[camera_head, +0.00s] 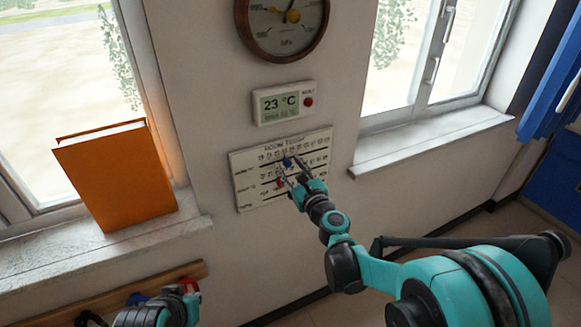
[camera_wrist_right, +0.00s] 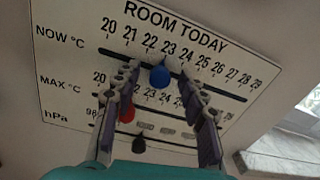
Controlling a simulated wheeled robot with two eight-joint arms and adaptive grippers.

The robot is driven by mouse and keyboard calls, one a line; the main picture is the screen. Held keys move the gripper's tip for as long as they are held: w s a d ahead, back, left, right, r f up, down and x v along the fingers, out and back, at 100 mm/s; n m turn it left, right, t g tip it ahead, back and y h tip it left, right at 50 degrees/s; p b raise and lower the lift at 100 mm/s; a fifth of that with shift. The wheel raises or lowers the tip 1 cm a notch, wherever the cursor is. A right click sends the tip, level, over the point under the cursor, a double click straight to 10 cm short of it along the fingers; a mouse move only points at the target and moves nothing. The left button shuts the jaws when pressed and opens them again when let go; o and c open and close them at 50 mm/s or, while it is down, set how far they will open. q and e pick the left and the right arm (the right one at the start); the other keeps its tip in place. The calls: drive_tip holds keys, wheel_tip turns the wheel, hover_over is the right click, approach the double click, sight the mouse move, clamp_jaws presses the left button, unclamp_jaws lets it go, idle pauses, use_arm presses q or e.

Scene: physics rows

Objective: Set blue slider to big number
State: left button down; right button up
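The board titled ROOM TODAY (camera_head: 245,198) hangs on the wall; the right wrist view shows its face (camera_wrist_right: 70,20). The blue slider (camera_wrist_right: 160,77) is on the top NOW °C row, close under 23; the viewing angle hides its exact setting. It also shows in the head view (camera_head: 287,162). My right gripper (camera_head: 292,168) is at the board, its fingers apart on either side of the blue slider, without clear contact. The thermometer display (camera_head: 283,103) above reads 23 °C in big digits; its smaller line is unclear. My left gripper (camera_head: 165,312) is partly visible at the bottom left.
A red slider (camera_wrist_right: 127,114) is on the MAX °C row and a black slider (camera_wrist_right: 139,144) on the hPa row, both near my right fingers. A round gauge (camera_head: 282,22) hangs above. An orange book (camera_head: 118,175) stands on the left sill. A hook rail (camera_head: 130,297) is below.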

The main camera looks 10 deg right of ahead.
drive_tip(key=v, duration=1.2)
drive_tip(key=s+a+f+n+g, duration=0.35)
drive_tip(key=s+n+g, duration=0.35)
drive_tip(key=n, duration=1)
drive_tip(key=s+d+f+n+g+h, duration=0.1)
drive_tip(key=s+d+f+n+h, duration=0.1)
drive_tip(key=s+d+n, duration=0.3)
drive_tip(key=s+d+f+n+g+h, duration=0.2)
drive_tip(key=s+d+f+n+h, duration=0.1)
drive_tip(key=s+n, duration=0.5)
drive_tip(key=d+f, duration=0.1)
drive_tip(key=d, duration=0.1)
drive_tip(key=shift+s+d+f+n+h, duration=0.25)
drive_tip(key=shift+d+f+n+h, duration=0.05)
drive_tip(key=shift+f, duration=0.05)
